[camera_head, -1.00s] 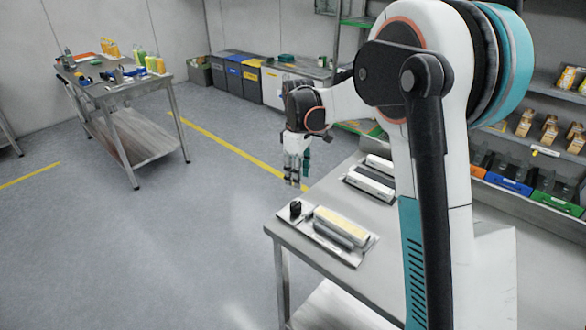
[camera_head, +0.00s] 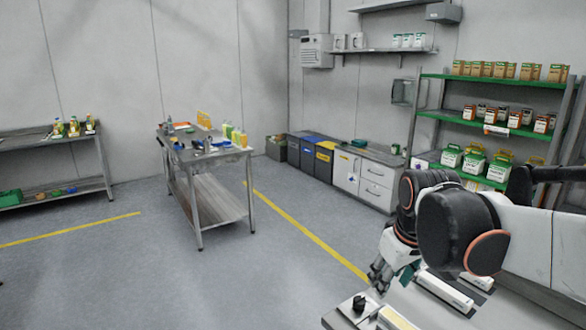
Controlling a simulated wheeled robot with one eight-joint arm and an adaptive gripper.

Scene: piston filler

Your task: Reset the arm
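My arm (camera_head: 520,235) fills the lower right of the head view, its dark elbow toward me. My gripper (camera_head: 378,280) hangs below the wrist, fingers pointing down, over the left edge of the near steel table (camera_head: 345,320). No object is visible in the gripper. The fingers are small and partly overlapped by the wrist, so their opening is unclear.
The near table bears a black knob (camera_head: 358,304) and long pale bars (camera_head: 444,290) close to my arm. A steel table with bottles (camera_head: 205,155) stands mid-left. A green-shelved rack (camera_head: 480,120) stands behind my arm. The floor between is clear.

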